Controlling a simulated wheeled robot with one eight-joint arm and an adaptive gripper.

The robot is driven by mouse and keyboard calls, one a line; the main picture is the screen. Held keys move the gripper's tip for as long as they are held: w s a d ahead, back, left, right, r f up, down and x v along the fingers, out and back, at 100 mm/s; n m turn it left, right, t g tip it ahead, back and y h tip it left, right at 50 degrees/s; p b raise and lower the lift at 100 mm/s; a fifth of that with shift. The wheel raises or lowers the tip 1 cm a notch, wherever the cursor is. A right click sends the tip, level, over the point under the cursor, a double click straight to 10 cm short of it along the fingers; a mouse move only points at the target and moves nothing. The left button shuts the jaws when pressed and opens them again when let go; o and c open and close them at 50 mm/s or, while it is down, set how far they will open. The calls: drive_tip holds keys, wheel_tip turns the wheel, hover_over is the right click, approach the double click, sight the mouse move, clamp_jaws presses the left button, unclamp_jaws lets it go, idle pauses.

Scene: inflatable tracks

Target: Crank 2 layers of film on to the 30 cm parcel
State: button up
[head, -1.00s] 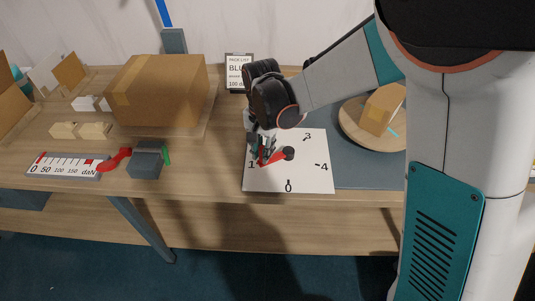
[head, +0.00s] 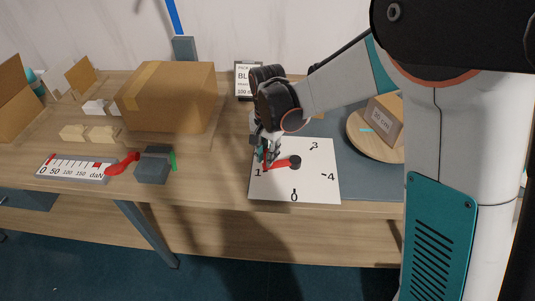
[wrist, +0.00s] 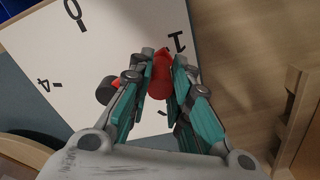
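The 30 cm parcel (head: 386,118), a brown box with a size label, stands on a round wooden turntable (head: 362,143) in the head view, partly hidden behind my arm. A small cyan strip (head: 367,130) shows near its lower left. A white dial board (head: 315,189) carries the figures 0, 1, 3 and 4; the 2 is hidden. A red crank (head: 281,164) with a black hub (head: 295,161) points left, near the 1. My gripper (head: 265,158) is at the crank's outer end. In the wrist view its fingers close on both sides of the red crank handle (wrist: 160,76).
A large brown carton (head: 168,97) stands at the back left. A scale marked in daN (head: 73,170), a red lever (head: 122,164) and a dark block (head: 153,166) lie at the front left. A pick list sign (head: 243,78) stands behind my gripper.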

drive_tip(key=o, duration=0.3)
drive_tip(key=shift+w, duration=0.1)
drive_tip(key=shift+r, duration=0.1)
wheel_tip(320, 180, up, 12)
drive_tip(key=shift+f, duration=0.1)
idle(0.5)
